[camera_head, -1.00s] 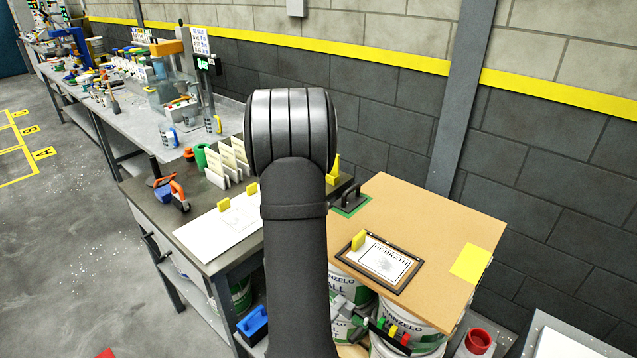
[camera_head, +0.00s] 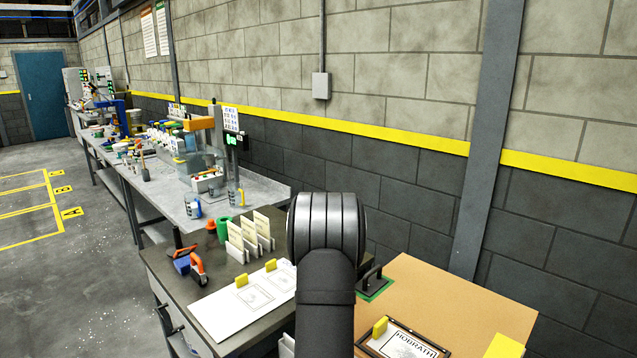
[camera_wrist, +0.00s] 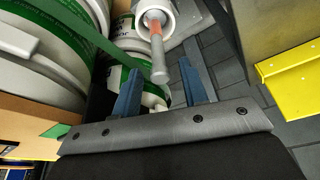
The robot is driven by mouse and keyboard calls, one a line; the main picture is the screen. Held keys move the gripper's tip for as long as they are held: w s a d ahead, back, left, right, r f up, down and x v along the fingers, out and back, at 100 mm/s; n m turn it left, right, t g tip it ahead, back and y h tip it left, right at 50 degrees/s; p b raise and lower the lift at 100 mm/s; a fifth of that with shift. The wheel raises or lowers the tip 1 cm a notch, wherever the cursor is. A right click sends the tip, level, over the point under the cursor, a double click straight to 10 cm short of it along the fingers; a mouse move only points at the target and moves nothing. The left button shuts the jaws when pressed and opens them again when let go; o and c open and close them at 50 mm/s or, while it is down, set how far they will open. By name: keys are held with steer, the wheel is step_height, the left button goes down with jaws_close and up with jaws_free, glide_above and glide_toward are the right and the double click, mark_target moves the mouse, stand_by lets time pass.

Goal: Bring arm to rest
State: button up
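My gripper (camera_wrist: 160,82) shows in the wrist view with its two blue-grey fingers apart. No object is clamped between them. White pails with green bands (camera_wrist: 45,55) stand close together at the left of the wrist view, beside the left finger. A white cup-like container (camera_wrist: 140,22) with a red and grey stick-like part (camera_wrist: 157,48) lies beyond the fingertips. In the head view my dark arm rises at the lower middle, and my gripper is hidden there. The pails do not show clearly in the head view.
A brown board (camera_head: 450,300) with a framed sheet (camera_head: 402,343) lies right of my arm. A dark bench (camera_head: 180,265) with cards and tools stands left. A block wall (camera_head: 410,160) runs behind. A yellow-edged part (camera_wrist: 295,90) is at the wrist view's right. Floor is open at far left.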

steer(key=shift+w+d+f, duration=0.1)
steer(key=shift+d+f, duration=0.05)
steer(key=shift+f, duration=0.3)
steer(key=shift+r, duration=2)
